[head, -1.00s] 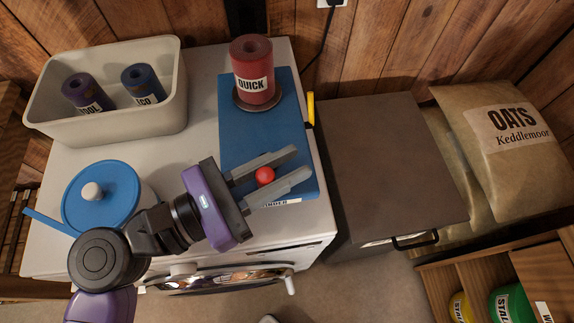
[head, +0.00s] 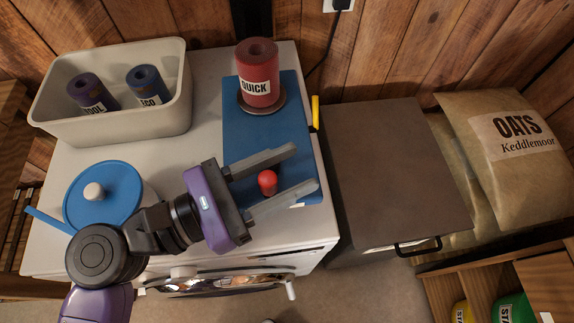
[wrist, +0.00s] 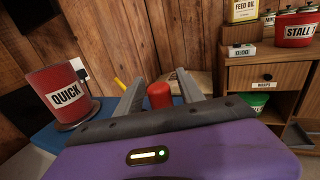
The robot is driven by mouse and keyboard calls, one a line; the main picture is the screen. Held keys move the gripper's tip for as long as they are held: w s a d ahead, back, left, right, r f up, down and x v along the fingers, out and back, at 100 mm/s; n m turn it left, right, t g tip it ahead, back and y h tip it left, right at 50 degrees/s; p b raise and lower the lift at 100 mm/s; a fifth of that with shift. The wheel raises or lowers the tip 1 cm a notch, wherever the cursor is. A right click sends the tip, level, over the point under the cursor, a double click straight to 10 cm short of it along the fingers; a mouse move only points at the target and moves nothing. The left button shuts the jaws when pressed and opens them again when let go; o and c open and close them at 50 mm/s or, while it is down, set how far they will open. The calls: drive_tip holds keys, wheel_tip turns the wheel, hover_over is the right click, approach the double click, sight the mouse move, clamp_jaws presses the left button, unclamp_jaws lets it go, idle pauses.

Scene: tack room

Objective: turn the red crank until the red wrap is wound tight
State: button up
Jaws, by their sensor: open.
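The red wrap (head: 257,72) is a red roll labelled QUICK, standing upright on a round plate on the blue board (head: 240,138). It also shows at the left of the wrist view (wrist: 60,95). The red crank's knob (head: 267,183) sits at the near part of the board; its arm is hidden. My gripper (head: 306,168) is open, with its two grey fingers on either side of the red knob, reaching past it. In the wrist view the knob (wrist: 159,95) shows between the fingers. I cannot tell whether either finger touches it.
A cream bin (head: 118,128) with purple and blue rolls stands at the back left. A blue-lidded pot (head: 120,185) is left of my gripper. A yellow piece (head: 314,112) is at the board's right edge. A dark cabinet (head: 390,165) and oats sack (head: 515,140) stand right.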

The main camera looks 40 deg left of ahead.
drive_tip(key=b+v, duration=0.1)
drive_tip(key=v, duration=0.6)
drive_tip(key=shift+s+a, duration=0.15)
drive_tip(key=shift+s, duration=0.2)
